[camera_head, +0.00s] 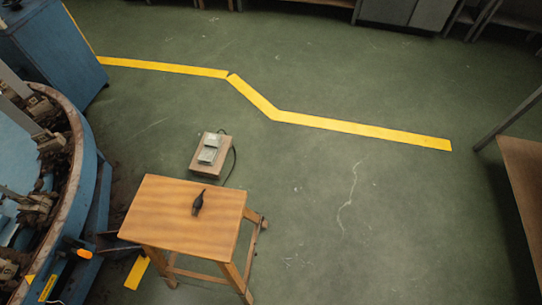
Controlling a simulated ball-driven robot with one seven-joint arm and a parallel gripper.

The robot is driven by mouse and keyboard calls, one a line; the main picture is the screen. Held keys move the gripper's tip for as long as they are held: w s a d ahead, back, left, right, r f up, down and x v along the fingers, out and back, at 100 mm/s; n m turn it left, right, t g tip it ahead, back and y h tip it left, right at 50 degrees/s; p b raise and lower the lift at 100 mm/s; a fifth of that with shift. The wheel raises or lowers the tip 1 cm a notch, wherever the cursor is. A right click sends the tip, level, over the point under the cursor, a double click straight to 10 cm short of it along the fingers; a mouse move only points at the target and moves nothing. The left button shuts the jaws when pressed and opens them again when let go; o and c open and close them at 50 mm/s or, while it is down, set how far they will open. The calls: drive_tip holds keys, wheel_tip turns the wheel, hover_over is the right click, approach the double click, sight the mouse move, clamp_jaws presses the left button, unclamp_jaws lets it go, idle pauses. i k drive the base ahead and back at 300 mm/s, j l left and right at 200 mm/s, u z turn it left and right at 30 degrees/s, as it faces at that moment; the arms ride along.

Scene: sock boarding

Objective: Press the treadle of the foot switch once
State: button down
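The foot switch (211,154) sits on the green floor just behind the wooden stool. Its grey metal treadle (208,154) is on top of a brownish block-like base. A dark cable loops from its right side toward the stool. I cannot tell from this view whether the treadle is up or pressed. My gripper does not show in this view.
A wooden stool (180,216) with a small black object (198,202) on it stands in front of the switch. A round blue machine (75,190) fills the left side. A table (525,190) is at the right edge. Open floor (330,200) lies right of the switch, beyond it a yellow line (360,128).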

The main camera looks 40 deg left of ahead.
sight(208, 154)
drive_tip(key=i+l+z, duration=0.2)
drive_tip(key=i+l, duration=0.15)
drive_tip(key=i+l+z, duration=0.15)
drive_tip(key=i+l, duration=0.15)
drive_tip(key=i, duration=0.15)
drive_tip(key=i+u, duration=0.4)
drive_tip(key=i+l+u, duration=0.2)
drive_tip(key=i+u, duration=0.2)
drive_tip(key=i, duration=0.25)
drive_tip(key=i+j+u, duration=0.1)
drive_tip(key=i+u, duration=0.2)
drive_tip(key=u, duration=0.15)
drive_tip(key=i+u, duration=0.3)
drive_tip(key=u, duration=0.15)
drive_tip(key=i+l+u, duration=0.2)
drive_tip(key=u, duration=0.25)
drive_tip(key=i+l+u, duration=0.25)
drive_tip(key=i+u, duration=0.45)
drive_tip(key=u, duration=0.25)
drive_tip(key=i+l+u, duration=0.2)
drive_tip(key=u, duration=0.3)
drive_tip(key=i+l+u, duration=0.15)
drive_tip(key=u, duration=0.3)
